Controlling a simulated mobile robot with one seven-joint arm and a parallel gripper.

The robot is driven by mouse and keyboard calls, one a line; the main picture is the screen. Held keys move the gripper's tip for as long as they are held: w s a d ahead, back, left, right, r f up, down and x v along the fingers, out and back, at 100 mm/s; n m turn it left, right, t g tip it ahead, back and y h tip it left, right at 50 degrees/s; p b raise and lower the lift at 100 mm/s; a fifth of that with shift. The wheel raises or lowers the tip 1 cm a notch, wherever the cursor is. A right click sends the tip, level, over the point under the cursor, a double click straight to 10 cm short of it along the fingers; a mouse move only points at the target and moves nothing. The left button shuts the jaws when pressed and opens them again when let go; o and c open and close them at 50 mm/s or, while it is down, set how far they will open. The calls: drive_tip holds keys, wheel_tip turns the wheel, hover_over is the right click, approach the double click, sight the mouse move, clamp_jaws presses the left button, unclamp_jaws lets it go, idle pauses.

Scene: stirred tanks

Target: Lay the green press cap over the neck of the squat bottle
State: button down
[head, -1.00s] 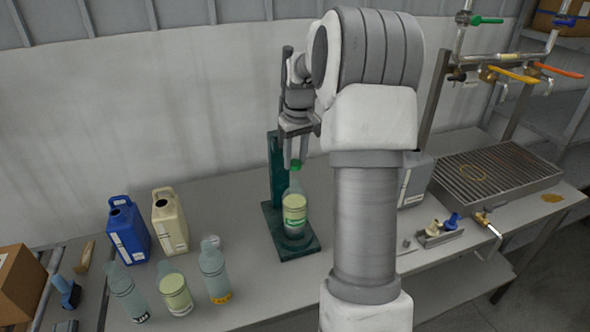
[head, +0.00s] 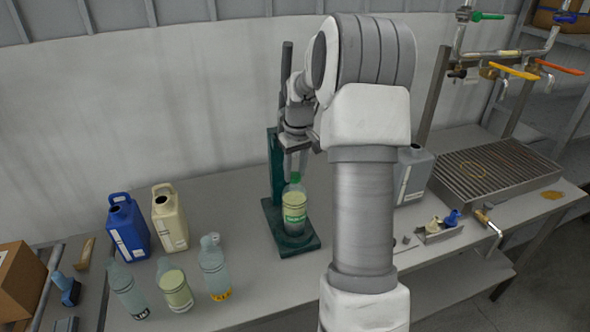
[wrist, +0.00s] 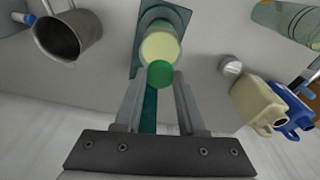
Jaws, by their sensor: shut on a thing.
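The squat bottle (head: 294,212), pale with a green and cream label, stands upright on the base of a dark green press stand (head: 309,243). The green press cap (head: 294,178) is at the top of the bottle, in line with its neck. My gripper (head: 293,163) points down from above, its fingers shut on the cap. In the wrist view the cap (wrist: 160,74) is between the fingertips of my gripper (wrist: 159,78), with the pale bottle (wrist: 161,45) just beyond. The neck is hidden, so I cannot tell whether the cap is fully seated.
A blue jug (head: 127,230), a cream jug (head: 170,222) and several bottles stand on the left of the bench. A grey canister (head: 413,178) and a slatted drain rack (head: 497,178) are on the right. The stand's post (head: 277,165) is close behind my gripper.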

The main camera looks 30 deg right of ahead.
sight(298, 178)
drive_tip(key=c, duration=0.5)
unclamp_jaws()
drive_tip(key=shift+r, duration=0.1)
drive_tip(key=shift+r+p, duration=0.3)
drive_tip(key=shift+p, duration=0.05)
wheel_tip(298, 178, up, 12)
drive_tip(key=s, duration=0.1)
drive_tip(key=shift+s+r, duration=0.15)
drive_tip(key=shift+s, duration=0.05)
drive_tip(key=shift+a, duration=0.1)
